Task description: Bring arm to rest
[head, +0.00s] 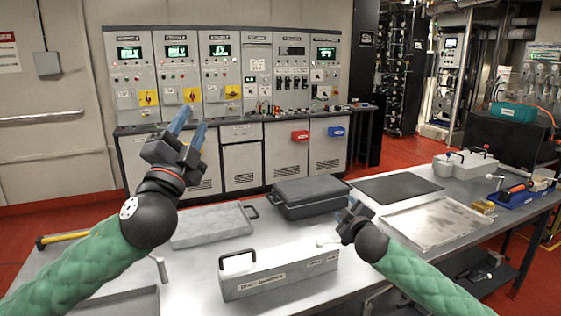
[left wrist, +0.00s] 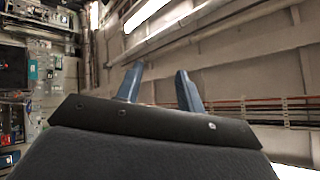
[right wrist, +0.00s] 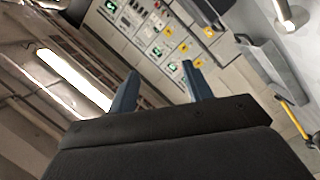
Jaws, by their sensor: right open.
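My left gripper (head: 190,130) is raised above the left part of the table in the head view, in front of the grey cabinets. Its two blue fingers (left wrist: 157,85) stand apart with nothing between them in the left wrist view. My right gripper (head: 350,213) is above the middle of the table, near the grey case with labels. Its fingers (right wrist: 160,90) are apart and empty in the right wrist view. Both arms have green padded sleeves and touch nothing that I can see.
The table (head: 190,270) holds a labelled grey box with handle (head: 278,275), a dark case (head: 310,197), a flat grey tray (head: 212,226), a black mat (head: 397,187) and a metal tray (head: 438,222). A blue bin (head: 520,197) is at the right. Control cabinets (head: 235,80) stand behind.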

